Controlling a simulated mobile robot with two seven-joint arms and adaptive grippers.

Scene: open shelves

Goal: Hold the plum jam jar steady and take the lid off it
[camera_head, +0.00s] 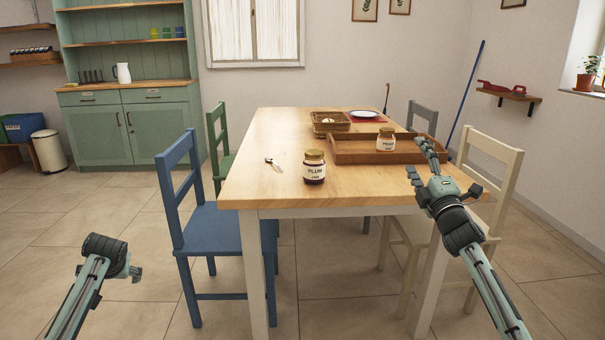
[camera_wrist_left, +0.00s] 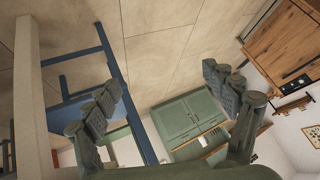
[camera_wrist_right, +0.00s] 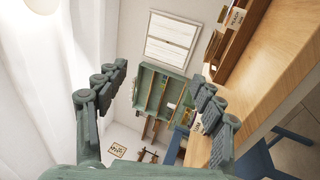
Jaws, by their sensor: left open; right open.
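The plum jam jar (camera_head: 314,173) stands upright near the front edge of the wooden table (camera_head: 265,180), with its gold-brown lid (camera_head: 314,156) on. My right gripper (camera_head: 419,160) is open and empty, to the right of the jar and clearly apart from it, near the table's right side. Its spread fingers also show in the right wrist view (camera_wrist_right: 160,80). My left gripper is low at the left in the head view, far from the jar; in the left wrist view it is open and empty (camera_wrist_left: 162,82). In the head view its fingers are hard to make out.
A brown tray (camera_head: 350,158) holds a second, similar jar (camera_head: 386,141). A small metal utensil (camera_head: 274,164) lies left of the plum jar. A wicker basket (camera_head: 330,124) and a plate (camera_head: 364,114) are farther back. A blue chair (camera_head: 215,220) and a cream chair (camera_head: 493,165) flank the table.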

